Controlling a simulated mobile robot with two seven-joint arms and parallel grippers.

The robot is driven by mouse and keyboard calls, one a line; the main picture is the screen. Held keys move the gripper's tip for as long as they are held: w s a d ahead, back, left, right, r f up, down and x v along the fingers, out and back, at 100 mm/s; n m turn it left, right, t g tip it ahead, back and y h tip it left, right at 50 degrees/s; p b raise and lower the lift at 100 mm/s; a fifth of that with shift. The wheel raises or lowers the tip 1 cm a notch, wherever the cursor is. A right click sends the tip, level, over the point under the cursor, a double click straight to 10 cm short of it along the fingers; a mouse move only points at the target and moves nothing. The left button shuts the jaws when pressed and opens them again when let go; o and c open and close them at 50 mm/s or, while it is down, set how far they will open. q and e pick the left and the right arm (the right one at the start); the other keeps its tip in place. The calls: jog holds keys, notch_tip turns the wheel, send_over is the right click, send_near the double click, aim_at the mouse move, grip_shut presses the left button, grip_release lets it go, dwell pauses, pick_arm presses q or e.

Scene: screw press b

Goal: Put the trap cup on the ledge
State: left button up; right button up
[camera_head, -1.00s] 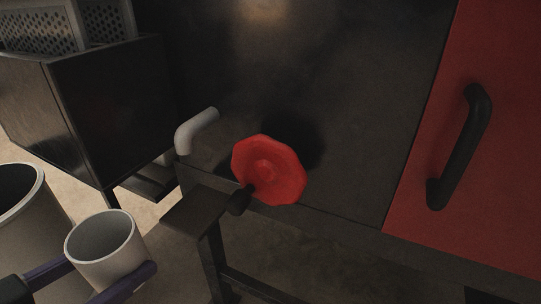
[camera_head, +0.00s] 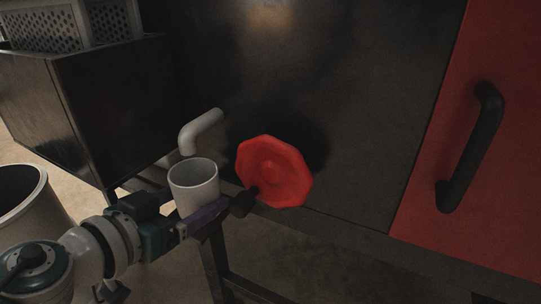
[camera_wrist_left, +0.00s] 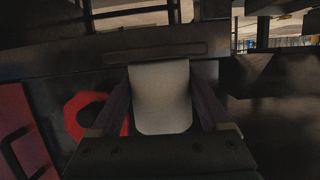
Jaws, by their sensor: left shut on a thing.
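The trap cup (camera_head: 194,188) is a plain white, open-topped cup. It is upright below the grey bent pipe (camera_head: 200,131) and left of the red hand wheel (camera_head: 274,171). My left gripper (camera_head: 204,212) is shut on it, with purple fingers on its sides. In the left wrist view the cup (camera_wrist_left: 161,97) sits between both fingers. The ledge, a small dark plate on a leg, is largely hidden behind the cup and gripper, so I cannot tell whether the cup touches it. My right gripper is not in view.
A large pale bin (camera_head: 22,190) stands at the left edge. A dark box (camera_head: 95,110) with perforated baskets (camera_head: 75,25) stands at the back left. A red panel with a black handle (camera_head: 469,148) is at the right. The hand wheel is close beside the cup.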

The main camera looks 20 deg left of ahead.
pick_arm(q)
jog(key=shift+f, duration=0.1)
jog(key=o, duration=1.2)
jog(key=shift+r, duration=0.2)
jog(key=shift+s+r, duration=0.1)
jog(key=shift+s, duration=0.15)
jog(key=p+v, duration=0.2)
jog(key=v, duration=0.9)
jog(key=shift+s+a, duration=0.1)
jog(key=shift+s, duration=0.15)
